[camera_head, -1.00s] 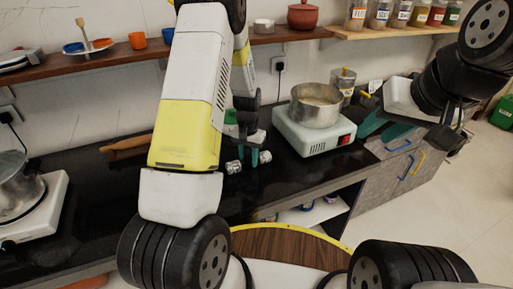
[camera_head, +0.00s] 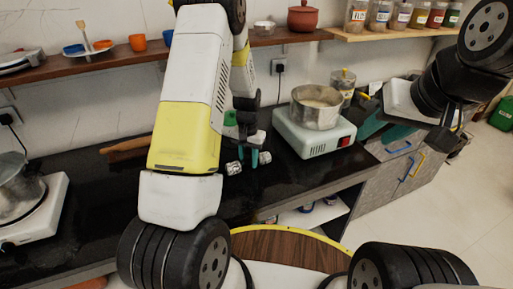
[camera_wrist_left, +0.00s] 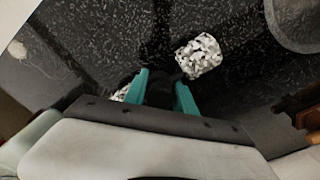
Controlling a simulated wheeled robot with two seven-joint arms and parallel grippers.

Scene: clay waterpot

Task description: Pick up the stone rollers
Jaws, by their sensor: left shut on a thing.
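The stone roller shows as two white-and-black speckled ends, one on each side of my left gripper's teal fingers. In the head view they are the left end (camera_head: 233,168) and the right end (camera_head: 265,157), low over the black counter. My left gripper (camera_head: 249,163) is shut on the dark part between them. In the left wrist view, one speckled end (camera_wrist_left: 200,55) is plain beyond the fingers (camera_wrist_left: 163,86); the other (camera_wrist_left: 121,94) is mostly hidden. I cannot tell whether it touches the counter. My right gripper (camera_head: 379,134) is open and empty, at the right, by the counter's end.
A white stove (camera_head: 315,134) with a metal pot (camera_head: 316,107) stands right of my left gripper. Another stove (camera_head: 45,212) with a pot (camera_head: 15,188) stands at the far left. A wooden rolling pin (camera_head: 125,148) lies behind my left arm. Shelves run along the wall.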

